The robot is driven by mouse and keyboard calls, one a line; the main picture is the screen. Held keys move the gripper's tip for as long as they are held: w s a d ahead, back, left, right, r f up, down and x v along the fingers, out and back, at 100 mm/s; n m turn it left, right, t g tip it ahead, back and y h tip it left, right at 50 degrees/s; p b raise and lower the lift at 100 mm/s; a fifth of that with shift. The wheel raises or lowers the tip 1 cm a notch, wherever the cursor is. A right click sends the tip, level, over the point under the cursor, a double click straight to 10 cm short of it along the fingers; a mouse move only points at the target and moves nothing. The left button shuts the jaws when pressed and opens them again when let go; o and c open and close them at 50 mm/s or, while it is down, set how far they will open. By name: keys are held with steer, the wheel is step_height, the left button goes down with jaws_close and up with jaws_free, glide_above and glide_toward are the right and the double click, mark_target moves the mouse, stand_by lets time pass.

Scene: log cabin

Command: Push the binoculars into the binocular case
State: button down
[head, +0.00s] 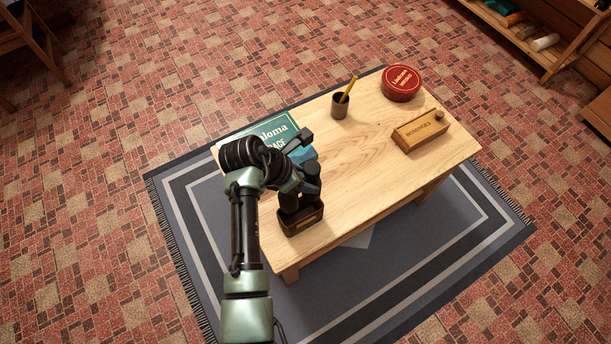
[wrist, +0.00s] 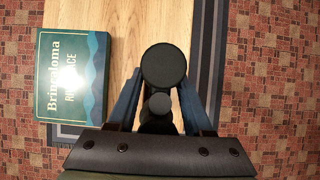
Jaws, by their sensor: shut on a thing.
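The dark binocular case (head: 303,222) stands upright at the near edge of the wooden table, a small gold mark on its front. The black binoculars (head: 289,203) stand upright over the case, their lower end at its opening. How deep they sit I cannot tell. My gripper (head: 309,172) is above them, with its blue fingers pointing down. In the wrist view, the binoculars (wrist: 164,66) show end-on, one large round barrel end and a smaller round part, between the two blue fingers of my gripper (wrist: 160,108). The fingers are shut on them. The case is hidden in that view.
A green game box (head: 277,134) lies left of my gripper on the table (head: 362,165). A brown cup (head: 339,107) with a yellow stick, a red round tin (head: 401,83) and a wooden dominoes box (head: 420,131) stand farther off. The table's middle is clear.

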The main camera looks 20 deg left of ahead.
mark_target(280, 196)
steer(key=shift+r+p, duration=0.25)
steer(key=shift+p, duration=0.05)
steer(key=shift+f+b, duration=1.8)
steer(key=shift+f, duration=1.25)
steer(key=shift+p, duration=1.05)
steer(key=shift+f+b, duration=2.55)
steer(key=shift+f, duration=1.05)
steer(key=shift+c, duration=1.2)
jaws_free()
steer(key=shift+s, duration=0.1)
steer(key=p+v, duration=0.4)
steer(key=v, duration=0.9)
